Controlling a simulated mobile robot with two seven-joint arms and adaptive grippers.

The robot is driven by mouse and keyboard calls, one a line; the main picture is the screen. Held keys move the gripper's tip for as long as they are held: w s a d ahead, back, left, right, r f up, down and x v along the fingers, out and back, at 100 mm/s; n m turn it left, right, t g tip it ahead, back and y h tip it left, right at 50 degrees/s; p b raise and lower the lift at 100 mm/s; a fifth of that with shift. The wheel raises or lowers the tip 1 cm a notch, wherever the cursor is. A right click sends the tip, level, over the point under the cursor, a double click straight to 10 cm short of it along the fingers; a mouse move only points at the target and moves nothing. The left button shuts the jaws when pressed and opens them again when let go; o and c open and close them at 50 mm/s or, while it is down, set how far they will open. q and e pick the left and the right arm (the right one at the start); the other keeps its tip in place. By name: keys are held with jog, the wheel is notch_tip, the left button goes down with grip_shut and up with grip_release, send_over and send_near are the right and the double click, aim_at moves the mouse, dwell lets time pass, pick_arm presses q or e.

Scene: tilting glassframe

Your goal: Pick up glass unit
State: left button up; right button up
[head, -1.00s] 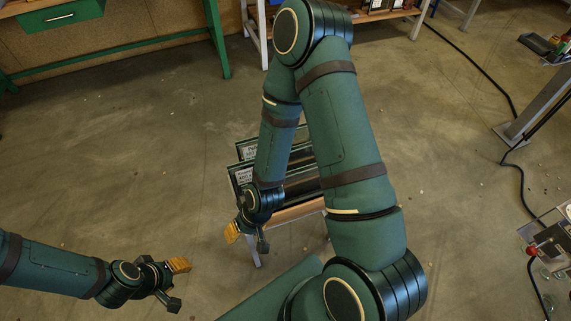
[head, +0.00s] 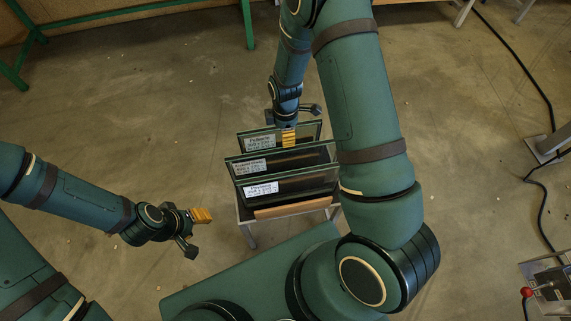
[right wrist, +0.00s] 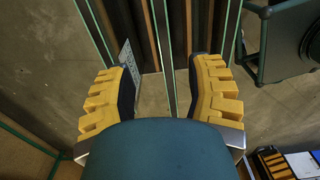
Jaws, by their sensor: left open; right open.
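Three framed glass units stand upright on edge, side by side in a low rack: a far one (head: 308,132), a middle one (head: 249,168) and a front one (head: 261,189), each with a white label at its left end. My right gripper (head: 289,130) is open and points down at the far unit. In the right wrist view, its open yellow-padded fingers (right wrist: 163,78) are spread on either side of a glass edge (right wrist: 167,50); contact cannot be told. My left gripper (head: 194,231) is open and empty, left of the rack and apart from it.
The rack (head: 292,207) has a wooden front rail and thin legs. My right arm covers the rack's right end. Open concrete floor lies left of it. A green-legged bench (head: 247,25) stands behind. A cable (head: 532,85) and a device with a red knob (head: 527,292) are at right.

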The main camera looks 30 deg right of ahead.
aim_at(285, 152)
notch_tip(285, 152, down, 6)
jog(key=shift+a+r+b, duration=0.1)
jog(key=shift+b, duration=0.4)
jog(key=shift+s+f+b, duration=0.2)
jog(key=shift+f+b, duration=0.5)
jog(key=shift+f, duration=2)
jog(key=shift+c, duration=0.4)
jog(key=shift+a+r, duration=0.1)
grip_shut()
